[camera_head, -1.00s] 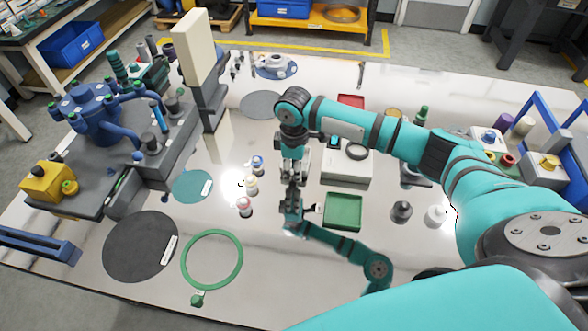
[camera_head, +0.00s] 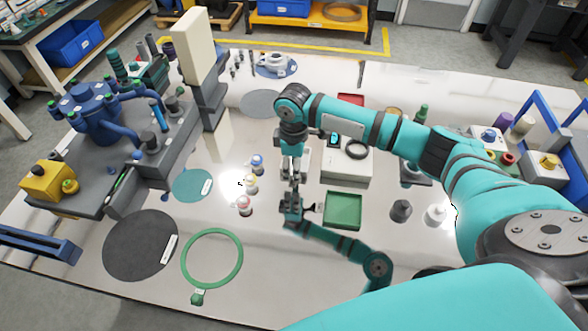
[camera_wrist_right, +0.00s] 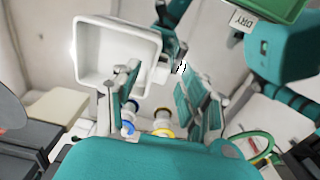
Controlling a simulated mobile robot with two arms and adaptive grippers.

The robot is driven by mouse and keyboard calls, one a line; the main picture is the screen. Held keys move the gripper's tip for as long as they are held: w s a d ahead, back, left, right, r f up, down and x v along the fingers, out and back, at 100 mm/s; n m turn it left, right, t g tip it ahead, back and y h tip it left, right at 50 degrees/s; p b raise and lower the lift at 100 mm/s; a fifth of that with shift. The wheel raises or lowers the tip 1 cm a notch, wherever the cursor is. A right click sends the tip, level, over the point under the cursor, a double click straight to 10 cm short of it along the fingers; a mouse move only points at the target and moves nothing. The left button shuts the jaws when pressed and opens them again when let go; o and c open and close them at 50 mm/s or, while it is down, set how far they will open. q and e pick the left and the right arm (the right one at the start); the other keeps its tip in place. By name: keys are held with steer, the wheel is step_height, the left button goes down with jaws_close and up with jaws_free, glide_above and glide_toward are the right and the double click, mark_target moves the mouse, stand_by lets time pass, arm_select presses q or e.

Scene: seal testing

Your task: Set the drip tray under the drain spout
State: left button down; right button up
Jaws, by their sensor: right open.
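A pale open tray (camera_wrist_right: 88,82) with a raised rim and a short tab lies just beyond my right gripper's fingertips in the right wrist view. The tab shows between the fingertips, with no grip on it. My right gripper (camera_head: 293,178) points down, low over the shiny table, and is open; both fingers show in the wrist view (camera_wrist_right: 158,76). In the head view a pale box-like thing (camera_head: 345,179) stands to its right; I cannot tell whether it is that tray. The rig (camera_head: 97,112) with a blue ported body stands at left; I cannot make out its spout. My left gripper is not seen.
Small capped bottles (camera_head: 250,184) stand left of the gripper. A green tray (camera_head: 343,210) lies to its lower right, with a "DRY" label (camera_wrist_right: 242,20) in the wrist view. A green ring (camera_head: 185,262) and dark disc (camera_head: 140,245) lie in front. The table mirrors my arm.

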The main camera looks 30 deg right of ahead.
steer(key=shift+o, duration=0.3)
step_height(320, 180, up, 10)
steer(key=shift+r, duration=0.15)
steer(key=s+d+f+t+y+b, duration=0.1)
steer(key=s+d+f+y+b, duration=0.15)
steer(key=s+f+y, duration=0.2)
steer(key=s+d+r+t+y+b, duration=0.1)
steer(key=s+d+r+t+y, duration=0.3)
steer(key=d, duration=0.3)
steer(key=shift+h, duration=0.65)
steer(key=x, duration=0.3)
steer(key=w+x, duration=0.1)
steer(key=x, duration=0.3)
steer(key=r+x, duration=0.1)
steer(key=x, duration=0.2)
steer(key=shift+w+a+f, duration=0.15)
steer(key=shift+w+a, duration=0.2)
steer(key=shift+w, duration=0.1)
steer(key=shift+d+f+p+x, duration=0.1)
steer(key=shift+p+x, duration=0.05)
steer(key=shift+x, duration=0.9)
steer(key=shift+d+f+p+x, duration=0.1)
steer(key=shift+d+p+x, duration=0.05)
steer(key=shift+x, duration=0.9)
steer(key=shift+d+f+p+x, duration=0.1)
steer(key=shift+p+x, duration=0.05)
steer(key=shift+x, duration=0.85)
